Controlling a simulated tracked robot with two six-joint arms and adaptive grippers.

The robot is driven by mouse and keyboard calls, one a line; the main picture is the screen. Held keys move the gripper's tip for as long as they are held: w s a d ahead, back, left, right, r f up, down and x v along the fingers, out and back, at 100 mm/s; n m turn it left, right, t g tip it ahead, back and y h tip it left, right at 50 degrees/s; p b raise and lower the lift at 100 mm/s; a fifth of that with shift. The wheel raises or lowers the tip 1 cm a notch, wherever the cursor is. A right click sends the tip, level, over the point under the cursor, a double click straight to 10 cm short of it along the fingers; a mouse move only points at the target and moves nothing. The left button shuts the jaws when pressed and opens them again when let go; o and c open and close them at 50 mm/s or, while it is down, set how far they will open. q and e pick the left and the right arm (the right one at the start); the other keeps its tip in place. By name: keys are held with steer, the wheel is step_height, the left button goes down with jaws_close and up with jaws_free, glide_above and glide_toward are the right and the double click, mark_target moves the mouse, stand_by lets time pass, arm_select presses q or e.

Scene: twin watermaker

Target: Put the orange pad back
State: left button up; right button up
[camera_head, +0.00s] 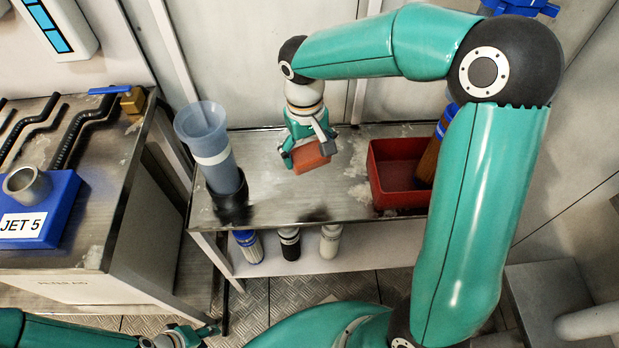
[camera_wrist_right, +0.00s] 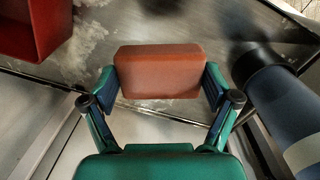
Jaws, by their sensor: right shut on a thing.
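The orange pad (camera_head: 311,157) is a small block held over the middle of the metal bench (camera_head: 290,203) in the head view. My right gripper (camera_head: 306,150) is shut on it. In the right wrist view the orange pad (camera_wrist_right: 160,72) sits between the two fingers of my right gripper (camera_wrist_right: 160,84), one at each short end. Whether the pad touches the bench top is hard to tell. My left gripper (camera_head: 200,335) is low at the bottom left of the head view, away from the bench; its fingers are small and partly cut off.
A red tray (camera_head: 392,190) stands on the bench to the right, with an orange-brown cylinder (camera_head: 428,162) in it. A translucent blue housing (camera_head: 213,150) stands at the bench's left end. Several cartridges stand on the shelf below. A side bench holds a blue JET 5 block (camera_head: 42,215).

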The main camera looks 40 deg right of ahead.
mark_target(310, 185)
step_height(310, 185, down, 10)
steer(key=shift+r+b, duration=0.2)
steer(key=shift+b, duration=0.65)
steer(key=o, duration=1)
steer(key=shift+s, duration=0.1)
steer(key=shift+r, duration=0.2)
steer(key=r+p, duration=0.1)
steer(key=r, duration=0.7)
steer(key=r+p, duration=0.1)
steer(key=r, duration=0.2)
steer(key=shift+w+a+r+p, duration=0.15)
steer(key=shift+w+r+p, duration=0.1)
steer(key=shift+r+p, duration=0.15)
